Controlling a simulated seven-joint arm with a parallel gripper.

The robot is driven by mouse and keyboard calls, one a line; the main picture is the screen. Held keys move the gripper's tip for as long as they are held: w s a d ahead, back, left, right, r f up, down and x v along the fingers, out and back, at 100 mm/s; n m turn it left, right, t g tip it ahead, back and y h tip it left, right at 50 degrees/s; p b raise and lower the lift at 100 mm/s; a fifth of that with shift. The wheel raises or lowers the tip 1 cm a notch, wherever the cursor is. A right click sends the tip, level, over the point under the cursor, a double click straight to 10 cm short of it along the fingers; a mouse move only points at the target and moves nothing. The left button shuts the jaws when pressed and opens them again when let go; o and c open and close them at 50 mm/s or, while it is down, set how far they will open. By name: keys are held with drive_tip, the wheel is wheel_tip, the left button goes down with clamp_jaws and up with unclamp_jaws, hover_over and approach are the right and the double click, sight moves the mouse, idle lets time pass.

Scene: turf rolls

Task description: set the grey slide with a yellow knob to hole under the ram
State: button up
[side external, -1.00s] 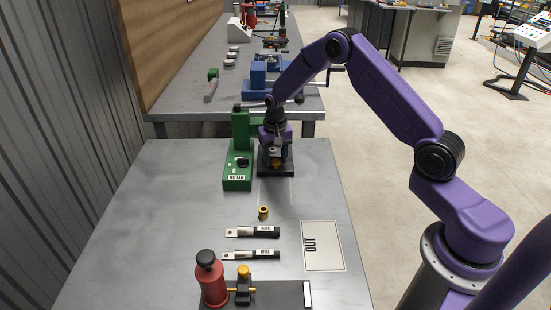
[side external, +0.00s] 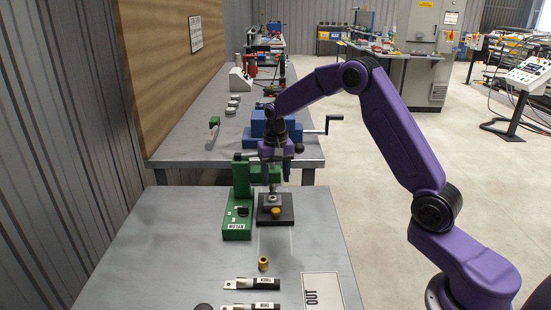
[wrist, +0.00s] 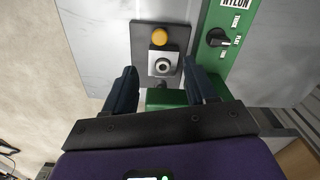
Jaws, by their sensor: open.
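The grey slide (wrist: 176,67) with its yellow knob (wrist: 159,37) lies on a dark base plate (wrist: 143,52) in the wrist view. A round dark-centred hole or ring shows on the slide, beside the green press head (wrist: 165,98). The head partly hides the slide's far end; I cannot tell what lies beneath the ram. The knob also shows in the side view (side external: 276,212), at the near side of the plate. My gripper (wrist: 160,80) is open and empty, its fingers either side of the head in the picture. In the side view, my gripper (side external: 277,178) is above the slide.
The green press base (side external: 237,226) has a black selector dial (wrist: 216,38). A brass bushing (side external: 263,263), labelled dark-handled tools (side external: 262,283) and an OUT sheet (side external: 322,289) lie nearer. Bare table lies left of the press. A blue vise stands behind.

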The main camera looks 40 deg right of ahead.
wheel_tip(320, 180, up, 6)
idle(0.5)
drive_tip(key=s+a+f+n+g+h, duration=0.2)
drive_tip(key=s+a+f+n+h, duration=0.6)
drive_tip(key=n, duration=0.5)
drive_tip(key=n+t+h, duration=0.4)
drive_tip(key=n+t, duration=0.5)
drive_tip(key=n, duration=0.8)
approach(275, 212)
drive_tip(key=x, duration=0.9)
drive_tip(key=shift+w, duration=0.1)
